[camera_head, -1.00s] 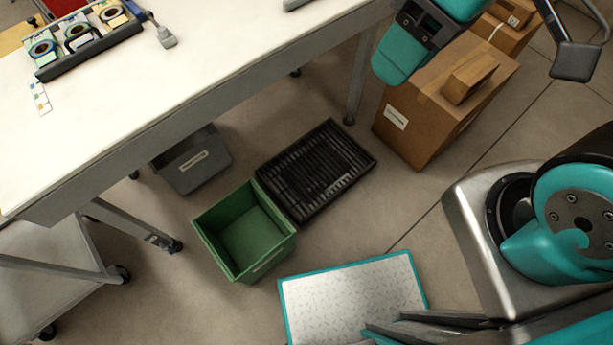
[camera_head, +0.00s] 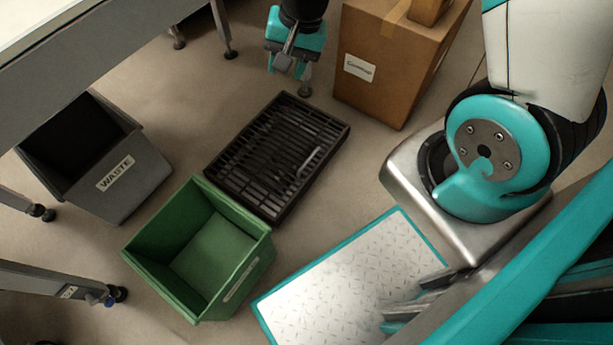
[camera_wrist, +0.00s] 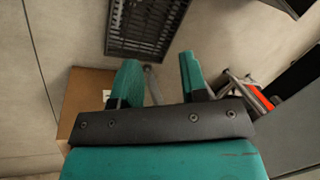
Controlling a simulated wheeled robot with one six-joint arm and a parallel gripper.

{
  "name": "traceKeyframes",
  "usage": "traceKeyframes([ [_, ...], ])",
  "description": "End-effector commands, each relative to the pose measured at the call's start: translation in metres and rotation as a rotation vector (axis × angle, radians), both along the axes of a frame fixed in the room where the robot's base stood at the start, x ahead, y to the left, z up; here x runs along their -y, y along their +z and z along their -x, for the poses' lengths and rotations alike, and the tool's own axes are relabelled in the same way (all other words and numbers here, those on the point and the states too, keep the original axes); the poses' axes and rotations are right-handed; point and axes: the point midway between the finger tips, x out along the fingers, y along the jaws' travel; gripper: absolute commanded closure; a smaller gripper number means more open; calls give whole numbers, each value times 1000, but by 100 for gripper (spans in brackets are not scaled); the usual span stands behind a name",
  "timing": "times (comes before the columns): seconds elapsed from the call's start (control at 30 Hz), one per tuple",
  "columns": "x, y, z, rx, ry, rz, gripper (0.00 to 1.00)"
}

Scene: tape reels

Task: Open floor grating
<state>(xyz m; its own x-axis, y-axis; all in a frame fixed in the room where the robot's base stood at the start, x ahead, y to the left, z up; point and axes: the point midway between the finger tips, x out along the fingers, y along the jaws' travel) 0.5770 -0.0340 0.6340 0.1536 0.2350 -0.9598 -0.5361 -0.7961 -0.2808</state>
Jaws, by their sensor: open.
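The floor grating (camera_head: 277,155) is a dark slatted rectangle in a black frame on the floor, at the middle of the head view. A light handle-like bar shows on its right part. The grating lies flat and looks closed. In the wrist view the grating (camera_wrist: 146,25) is at the top, cut off by the picture edge. My gripper (camera_head: 290,62) hangs beyond the grating's far end in the head view, apart from it. In the wrist view its two teal fingers (camera_wrist: 158,78) are spread with nothing between them.
A green bin (camera_head: 200,248) stands close by the grating's near left side. A grey WASTE bin (camera_head: 120,185) is further left. A cardboard box (camera_head: 385,70) stands right of my gripper. Table legs are behind. Bare floor lies between the grating and the box.

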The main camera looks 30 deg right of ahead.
Motion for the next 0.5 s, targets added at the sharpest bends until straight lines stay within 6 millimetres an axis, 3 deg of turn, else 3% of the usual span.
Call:
traceKeyframes([
  [0.03,11,-65,-5,-19,-73,7,60],
  [0.2,44,-187,-16,-47,-309,30,60],
  [0.33,65,-260,-17,-62,-449,45,60],
  [0.4,74,-287,-17,-64,-506,50,60],
  [0.5,82,-312,-15,-67,-558,56,60],
])
